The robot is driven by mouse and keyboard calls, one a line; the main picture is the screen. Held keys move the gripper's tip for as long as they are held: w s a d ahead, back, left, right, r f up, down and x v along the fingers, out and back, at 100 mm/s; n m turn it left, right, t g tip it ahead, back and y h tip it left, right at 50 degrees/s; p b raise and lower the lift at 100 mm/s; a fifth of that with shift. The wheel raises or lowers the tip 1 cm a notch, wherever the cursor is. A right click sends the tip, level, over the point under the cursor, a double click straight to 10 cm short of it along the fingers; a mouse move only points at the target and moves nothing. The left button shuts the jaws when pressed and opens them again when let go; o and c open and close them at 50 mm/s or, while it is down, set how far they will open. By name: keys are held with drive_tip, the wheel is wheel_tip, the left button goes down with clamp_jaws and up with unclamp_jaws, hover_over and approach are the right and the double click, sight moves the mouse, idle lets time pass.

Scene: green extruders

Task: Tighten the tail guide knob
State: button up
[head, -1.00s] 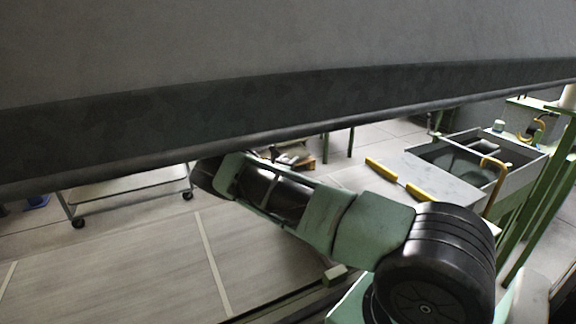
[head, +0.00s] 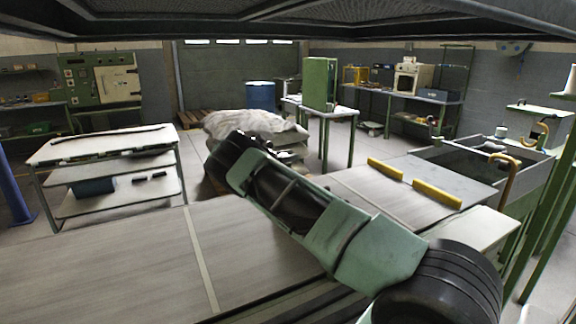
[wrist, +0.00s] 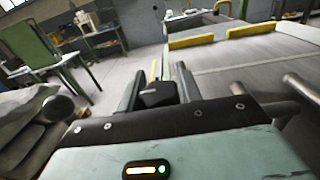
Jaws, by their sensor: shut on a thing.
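In the wrist view, my gripper (wrist: 157,82) has its two dark fingers on either side of a small black block-like piece, which looks like the tail guide knob (wrist: 158,95). The fingers are shut on it. What the knob is mounted on is hidden, and I cannot tell how tight it is. In the head view my green and black arm reaches up and left over the long table; the gripper and the knob are hidden there.
Two yellow bars (head: 385,170) lie on the grey table (head: 345,190), beside an open metal tank (head: 470,158). A shelved cart (head: 105,150) stands at left. A covered pile (head: 255,128) and a green cabinet (head: 319,82) stand behind. A dark overhead structure (head: 290,15) spans the top.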

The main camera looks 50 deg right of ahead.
drive_tip(key=shift+m+g+b, duration=0.3)
drive_tip(key=o, duration=1)
drive_tip(key=shift+b+v, duration=1.9)
drive_tip(key=shift+v, duration=6.85)
drive_tip(key=shift+r, duration=0.1)
